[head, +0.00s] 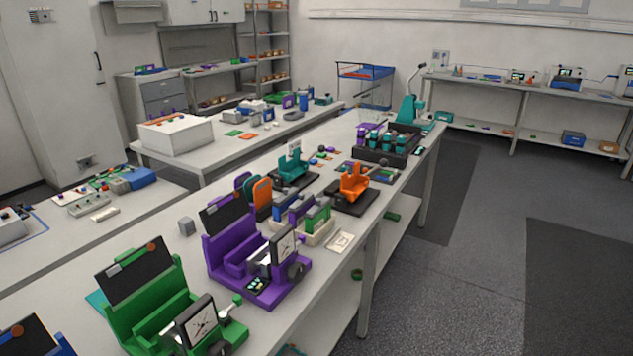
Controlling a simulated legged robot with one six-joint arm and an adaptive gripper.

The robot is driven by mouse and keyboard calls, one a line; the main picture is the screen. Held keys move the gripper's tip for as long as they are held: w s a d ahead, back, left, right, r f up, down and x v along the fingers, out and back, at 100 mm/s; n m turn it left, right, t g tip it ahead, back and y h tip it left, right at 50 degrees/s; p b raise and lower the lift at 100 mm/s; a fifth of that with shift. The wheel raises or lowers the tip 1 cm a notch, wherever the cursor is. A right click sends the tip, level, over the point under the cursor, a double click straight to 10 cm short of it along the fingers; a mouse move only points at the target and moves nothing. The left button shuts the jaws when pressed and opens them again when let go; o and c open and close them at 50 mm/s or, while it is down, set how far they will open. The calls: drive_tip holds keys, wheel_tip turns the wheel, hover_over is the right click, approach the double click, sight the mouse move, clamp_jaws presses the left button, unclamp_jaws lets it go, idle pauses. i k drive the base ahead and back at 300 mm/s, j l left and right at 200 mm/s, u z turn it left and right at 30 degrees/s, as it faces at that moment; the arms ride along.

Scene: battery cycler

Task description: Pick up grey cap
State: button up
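A small grey block-like piece (187,226) stands on the long light bench (178,252), near its left edge and behind the purple device. It is too small to tell whether it is the grey cap. No other thing is clearly a grey cap in the head view; small parts farther along the bench are too small to make out. My gripper and arm are not in view.
A green device (150,300) and a purple device (236,240) fill the near bench. Beyond them stand an orange device (354,184), a teal device (291,170) and a dark rack (383,152). The floor (465,260) to the right is open.

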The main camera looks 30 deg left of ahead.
sight(287, 195)
drive_tip(key=i+u, duration=0.3)
drive_tip(key=i, duration=0.35)
drive_tip(key=i+l+u, duration=0.25)
drive_tip(key=i, duration=0.4)
drive_tip(key=i+u, duration=0.2)
drive_tip(key=u, duration=0.2)
drive_tip(key=i+u, duration=0.2)
drive_tip(key=u, duration=0.2)
drive_tip(key=i+u, duration=0.2)
drive_tip(key=u, duration=0.15)
drive_tip(key=i+l+u, duration=0.15)
drive_tip(key=u, duration=0.25)
drive_tip(key=i+l+u, duration=0.1)
drive_tip(key=i+u, duration=0.35)
drive_tip(key=i+l+u, duration=0.2)
drive_tip(key=u, duration=0.3)
